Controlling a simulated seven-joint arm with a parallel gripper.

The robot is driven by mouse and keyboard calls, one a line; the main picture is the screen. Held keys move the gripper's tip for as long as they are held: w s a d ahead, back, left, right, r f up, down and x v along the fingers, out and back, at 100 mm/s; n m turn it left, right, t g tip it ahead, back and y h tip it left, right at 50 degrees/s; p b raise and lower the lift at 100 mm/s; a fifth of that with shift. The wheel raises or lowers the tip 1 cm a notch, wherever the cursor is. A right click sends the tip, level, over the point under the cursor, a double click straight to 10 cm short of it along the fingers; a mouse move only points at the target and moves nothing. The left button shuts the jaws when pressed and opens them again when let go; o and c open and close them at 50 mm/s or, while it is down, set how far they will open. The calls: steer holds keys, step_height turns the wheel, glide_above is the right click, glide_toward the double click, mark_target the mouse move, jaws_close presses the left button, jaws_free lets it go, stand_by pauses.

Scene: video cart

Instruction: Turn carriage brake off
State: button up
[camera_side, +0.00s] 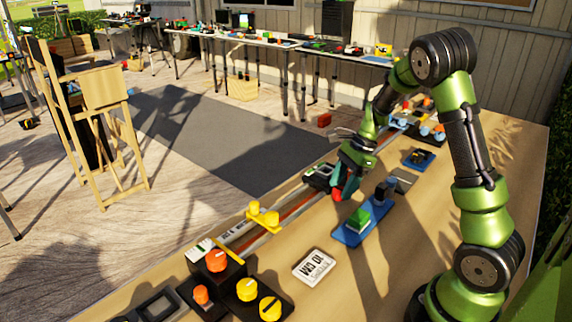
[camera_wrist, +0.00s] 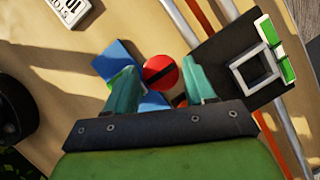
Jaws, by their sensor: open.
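A round red knob (camera_wrist: 162,72) with a dark diagonal bar across its face shows between my fingers in the wrist view; I take it for the carriage brake. In the side view a bit of red (camera_side: 337,195) shows by my fingertips. My gripper (camera_wrist: 163,85) is open, with one teal finger on each side of the knob. I cannot tell whether either finger touches it. In the side view my gripper (camera_side: 346,184) points down over the rail. The dark carriage (camera_side: 318,172) is beside it, and its white frame with a green edge (camera_wrist: 262,66) shows right of the knob.
A blue base (camera_side: 345,236) with a green block (camera_side: 358,221) stands close to my gripper. A white label plate (camera_side: 314,267) lies nearer the camera. A yellow part (camera_side: 262,217) stands on the rail. Orange and yellow knobs (camera_side: 246,289) sit on dark boxes at the table's near end.

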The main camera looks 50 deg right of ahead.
steer(key=v, duration=1.6)
steer(key=shift+d, duration=0.1)
steer(key=s+a+r+n+t+h, duration=0.1)
steer(key=s+a+n, duration=0.3)
steer(key=a+n, duration=0.5)
steer(key=s+a+r+n+t+h, duration=0.1)
steer(key=s+a+n+t, duration=0.3)
steer(key=a+n, duration=0.6)
steer(key=s+a, duration=0.1)
steer(key=a, duration=0.4)
steer(key=shift+s, duration=0.2)
